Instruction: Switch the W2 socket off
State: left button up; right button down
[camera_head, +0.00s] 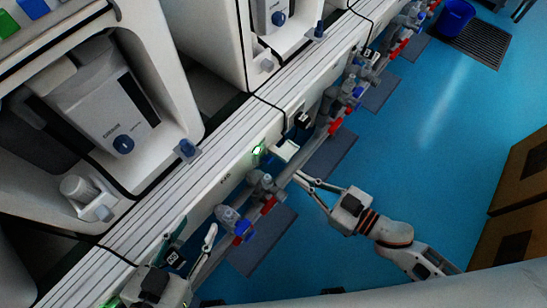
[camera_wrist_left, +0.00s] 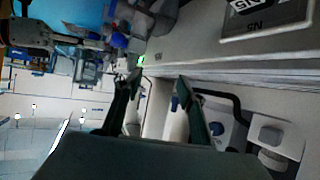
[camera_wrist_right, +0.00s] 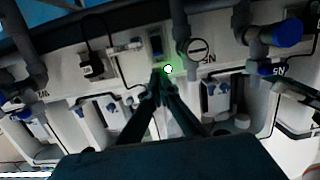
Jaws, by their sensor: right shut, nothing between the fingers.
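A white socket box (camera_head: 287,150) sits on the pale bench front beside a lit green lamp (camera_head: 257,150). In the right wrist view the box shows a dark blue face (camera_wrist_right: 155,45), and the green lamp (camera_wrist_right: 168,69) glows below it.
A grey pipe with blue-handled (camera_head: 243,228) and red-handled (camera_head: 268,205) valves runs along the bench front. A black plug (camera_head: 302,120) sits beyond the socket box. The blue floor (camera_head: 440,130) at right is mostly clear, with a blue bucket (camera_head: 456,17) far off.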

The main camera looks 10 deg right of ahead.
aim_at(267, 159)
pick_arm(q)
jog(key=shift+w+d+r+t+b, duration=0.3)
jog(key=shift+w+d+r+b, duration=0.25)
jog(key=shift+r+b, duration=0.25)
pick_arm(e)
jog(key=x, duration=1)
pick_arm(q)
jog(key=shift+f, duration=0.15)
